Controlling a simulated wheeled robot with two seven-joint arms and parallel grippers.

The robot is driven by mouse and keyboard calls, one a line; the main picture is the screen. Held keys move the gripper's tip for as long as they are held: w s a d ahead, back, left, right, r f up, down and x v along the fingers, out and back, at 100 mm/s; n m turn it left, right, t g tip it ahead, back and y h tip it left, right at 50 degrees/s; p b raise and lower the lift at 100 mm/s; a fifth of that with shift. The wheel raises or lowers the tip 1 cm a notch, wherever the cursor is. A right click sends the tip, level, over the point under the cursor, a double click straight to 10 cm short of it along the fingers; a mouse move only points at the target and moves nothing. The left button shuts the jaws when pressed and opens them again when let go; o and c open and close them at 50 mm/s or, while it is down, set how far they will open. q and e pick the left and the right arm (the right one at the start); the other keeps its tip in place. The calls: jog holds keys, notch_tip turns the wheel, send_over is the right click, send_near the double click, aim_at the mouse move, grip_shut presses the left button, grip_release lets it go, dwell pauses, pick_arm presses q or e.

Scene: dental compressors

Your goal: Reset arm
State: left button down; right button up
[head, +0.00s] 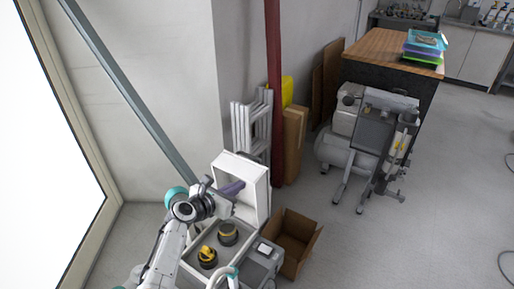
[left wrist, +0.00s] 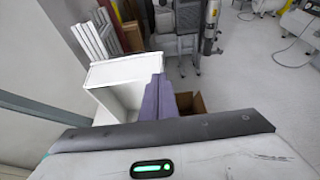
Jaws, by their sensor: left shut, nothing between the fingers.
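My left arm comes in from the lower left of the head view. Its gripper (head: 232,189) is shut and empty, held in front of the open white lid of a box-like machine (head: 242,168). In the left wrist view the purple-grey fingers (left wrist: 158,98) are together, with the white lid (left wrist: 118,75) behind and to their left. My right gripper is not in either view.
Black and yellow round parts (head: 208,257) sit inside the machine. An open cardboard box (head: 296,243) stands to its right. A grey wheeled compressor unit (head: 372,135) stands near a wood-topped cabinet (head: 392,46). A dark red pole (head: 273,90) rises behind the machine. The right floor is mostly clear.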

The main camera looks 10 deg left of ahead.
pick_arm(q)
jog(key=s+a+f+m+g+y, duration=0.1)
jog(key=s+f+m, duration=0.5)
jog(key=s+m, duration=0.3)
jog(key=s+a+f+m+g+y, duration=0.2)
jog(key=s+f+m, duration=0.5)
jog(key=s, duration=0.3)
jog(key=s+d+m, duration=0.2)
jog(key=s+m, duration=0.7)
jog(key=s, duration=0.1)
jog(key=s+d+m+g, duration=0.1)
jog(key=s+d+m, duration=0.2)
jog(key=s+m, duration=0.5)
jog(key=shift+s+d+r+m+h, duration=0.15)
jog(key=shift+s+d+m+h, duration=0.2)
jog(key=shift+s, duration=0.55)
